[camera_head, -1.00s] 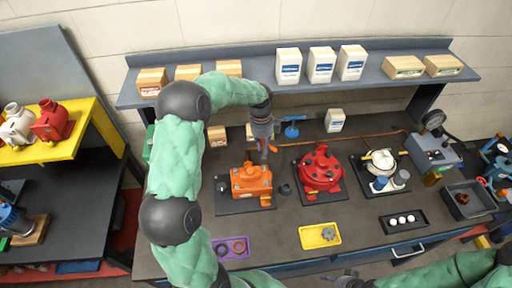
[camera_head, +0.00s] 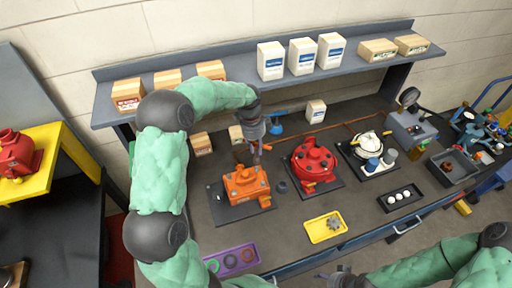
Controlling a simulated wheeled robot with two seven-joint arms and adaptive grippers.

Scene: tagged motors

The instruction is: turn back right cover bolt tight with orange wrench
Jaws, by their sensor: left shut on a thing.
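The orange motor (camera_head: 245,184) sits on a dark plate at the left of the bench. My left gripper (camera_head: 256,156) points down just behind the motor's back right corner. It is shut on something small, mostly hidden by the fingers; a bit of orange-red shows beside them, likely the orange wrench. I cannot make out the back right cover bolt or whether the wrench is seated on it. My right gripper (camera_head: 338,275) is low at the bottom edge, apart from the bench objects; its fingers are too small and cut off to read.
A red motor (camera_head: 314,163) and a white-topped motor (camera_head: 370,145) stand to the right. A yellow tray (camera_head: 312,235), a purple tray (camera_head: 247,262) and a black tray (camera_head: 388,204) lie in front. Boxes line the shelf (camera_head: 235,91) behind. A small dark part (camera_head: 282,187) stands beside the orange motor.

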